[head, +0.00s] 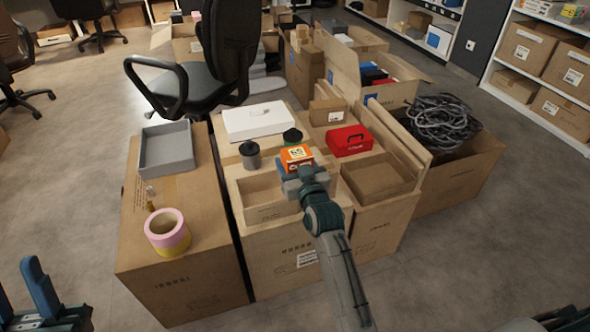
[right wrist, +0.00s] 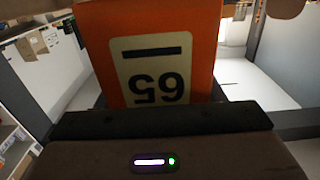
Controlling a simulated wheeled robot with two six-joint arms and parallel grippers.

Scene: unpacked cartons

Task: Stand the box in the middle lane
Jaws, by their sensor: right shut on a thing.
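An orange box (head: 296,153) with a pale label is held over the middle cartons in the head view. In the right wrist view the box (right wrist: 150,18) fills the upper middle, its "65" label upside down. My right gripper (head: 297,168) is shut on it. An open light-brown compartment (head: 265,199) lies left of my right arm, and another brown compartment (head: 378,178) lies right of it. My arm hides the space between them, so I cannot tell the lane borders or whether the box touches anything below. My left gripper (head: 30,300) is open and empty at the lower left.
Near the box stand a dark-lidded canister (head: 250,156), another dark-lidded container (head: 292,136), a red case (head: 349,141) and a white box (head: 259,121). A pink-and-yellow tape roll (head: 168,233) and grey tray (head: 166,149) rest on the left carton. Cables (head: 440,122) fill the right carton.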

